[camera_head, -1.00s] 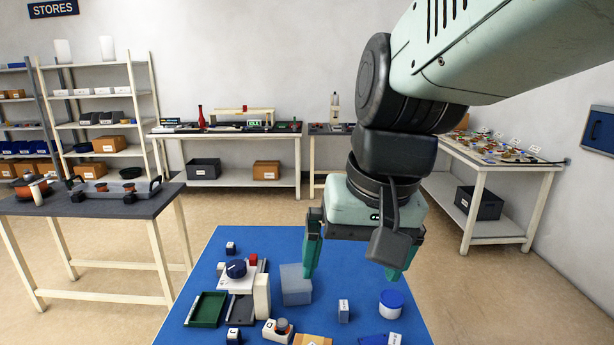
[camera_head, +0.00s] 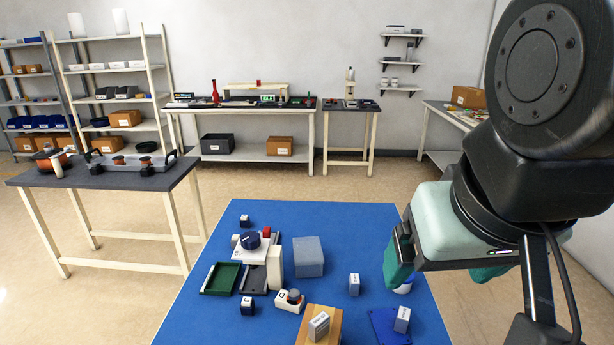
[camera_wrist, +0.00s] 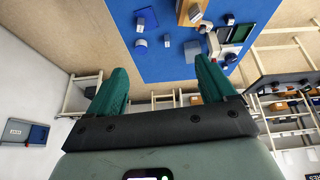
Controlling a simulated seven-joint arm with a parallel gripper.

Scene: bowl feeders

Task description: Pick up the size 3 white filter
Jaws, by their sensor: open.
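I cannot make out a size 3 white filter in either view; the labels are too small to read. My gripper (camera_head: 447,272) is at the right edge of the blue table (camera_head: 350,225) in the head view, above it, with its green fingers apart and nothing between them. In the wrist view my gripper (camera_wrist: 163,80) points out over bare floor, with the table beyond the fingertips.
The blue table holds a grey block (camera_head: 309,257), a green tray (camera_head: 222,278), a wooden block (camera_head: 328,321) and several small labelled boxes. A dark-topped bench (camera_head: 100,178) stands left. Another bench (camera_head: 436,107) at the back right is partly hidden by my arm.

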